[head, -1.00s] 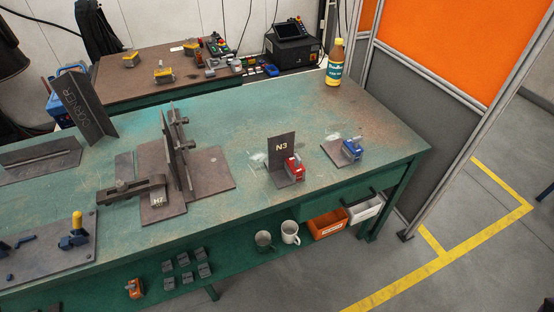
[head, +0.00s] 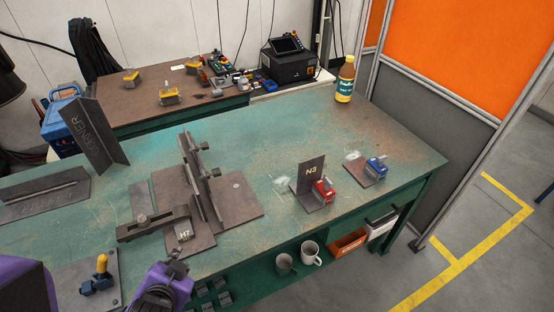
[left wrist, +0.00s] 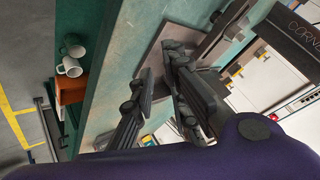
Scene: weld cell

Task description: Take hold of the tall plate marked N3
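The tall dark plate marked N3 (head: 311,171) stands upright on a flat base plate, toward the right end of the green bench. A red clamp block (head: 324,190) sits against its right side. My left gripper (head: 176,256) is at the bottom of the head view, at the bench's front edge, well to the left of N3 and apart from it. In the left wrist view its two dark fingers (left wrist: 158,62) are spread with a gap and nothing between them. I cannot make out N3 in that view. My right gripper is not in view.
The fixture marked H7 (head: 184,237), with tall upright plates (head: 203,175), stands between my left gripper and N3. A blue clamp block (head: 377,166) sits right of N3. A yellow bottle (head: 345,80) stands behind. Mugs (head: 310,252) are on the shelf below.

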